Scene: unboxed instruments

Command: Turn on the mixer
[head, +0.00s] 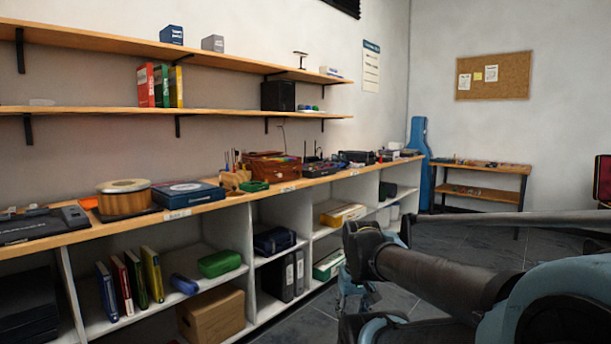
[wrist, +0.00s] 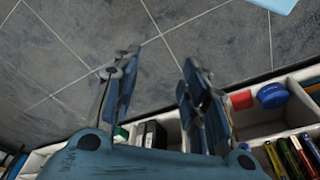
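My gripper (wrist: 161,62) is open in the wrist view, with its two blue fingers apart and only floor between the tips. In the head view my gripper (head: 358,292) hangs low beside the shelf front, partly hidden by my arm. No thing is clearly recognisable as the mixer. A dark device with upright antennas (head: 318,168) and a dark box-like item (head: 356,156) stand on the long counter (head: 225,200), too small to identify. My gripper is below the counter top and apart from these items.
Counter items include a round wooden drum (head: 124,198), a blue box (head: 187,193) and a brown case (head: 272,167). Cubbies below hold books, binders and a cardboard box (head: 211,312). A blue instrument case (head: 418,160) and small table (head: 482,168) stand behind. Tiled floor (head: 450,250) is open between.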

